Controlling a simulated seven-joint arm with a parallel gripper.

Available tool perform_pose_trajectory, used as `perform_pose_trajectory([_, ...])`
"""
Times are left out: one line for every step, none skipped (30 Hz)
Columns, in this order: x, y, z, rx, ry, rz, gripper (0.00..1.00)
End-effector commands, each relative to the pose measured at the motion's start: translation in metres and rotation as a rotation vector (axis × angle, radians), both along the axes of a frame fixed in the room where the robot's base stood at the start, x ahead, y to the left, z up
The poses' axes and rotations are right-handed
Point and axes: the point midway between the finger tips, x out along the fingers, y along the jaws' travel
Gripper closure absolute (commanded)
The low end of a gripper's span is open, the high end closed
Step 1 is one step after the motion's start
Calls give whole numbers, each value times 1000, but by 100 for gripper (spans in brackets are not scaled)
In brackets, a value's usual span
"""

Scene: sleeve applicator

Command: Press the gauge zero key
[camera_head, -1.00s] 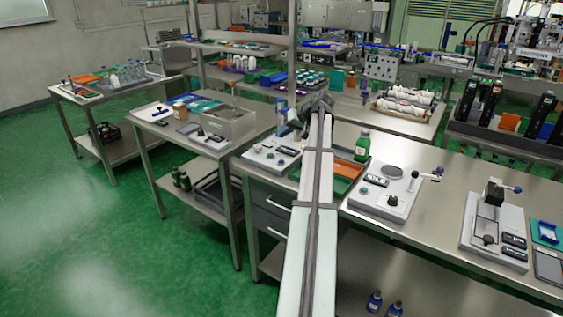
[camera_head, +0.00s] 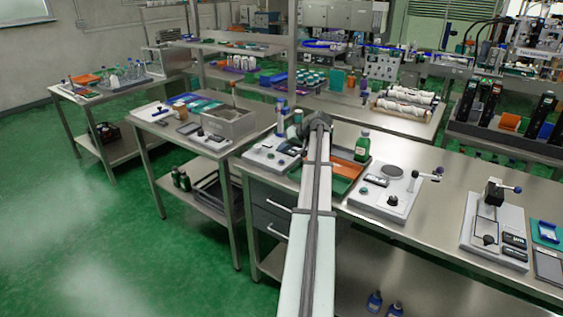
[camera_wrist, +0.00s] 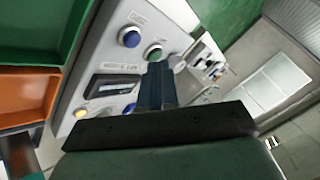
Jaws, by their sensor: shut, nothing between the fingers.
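The printed labels are too blurred to read, so I cannot tell which one is the gauge zero key. My gripper (camera_wrist: 156,68) is shut and empty, its tips just below the green button in the picture; contact cannot be told. The panel's unit (camera_head: 262,155) stands left of my arm in the head view, where my wrist hides the fingers.
Green and orange trays (camera_head: 346,168) lie right of my wrist, with a green bottle (camera_head: 362,146) behind them. Another white unit (camera_head: 390,190) with a lever stands further right. Blue-capped bottles (camera_head: 282,115) stand behind the panel's unit.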

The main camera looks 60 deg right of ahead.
Motion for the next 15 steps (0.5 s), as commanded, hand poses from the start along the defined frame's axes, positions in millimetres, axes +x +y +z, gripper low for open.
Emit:
perform_pose_trajectory([0,0,-5,0,0,0,100])
perform_pose_trajectory([0,0,-7,0,0,0,100])
perform_pose_trajectory([0,0,-9,0,-1,-1,100])
perform_pose_trajectory([0,0,-11,0,-1,-1,100])
perform_pose_trajectory([0,0,-13,-1,-1,0,100])
perform_pose_trajectory([0,0,-15,-1,-1,0,100])
perform_pose_trajectory([0,0,-16,-1,-1,0,100])
perform_pose_trajectory([0,0,-17,-1,-1,0,100])
perform_pose_trajectory([0,0,-18,-1,-1,0,100])
perform_pose_trajectory([0,0,-18,-1,-1,0,100])
perform_pose_trajectory([0,0,-19,-1,-1,0,100])
perform_pose_trajectory([0,0,-19,-1,-1,0,100])
perform_pose_trajectory([0,0,-19,-1,-1,0,100])
perform_pose_trajectory([0,0,-19,-1,-1,0,100])
perform_pose_trajectory([0,0,-19,-1,-1,0,100])
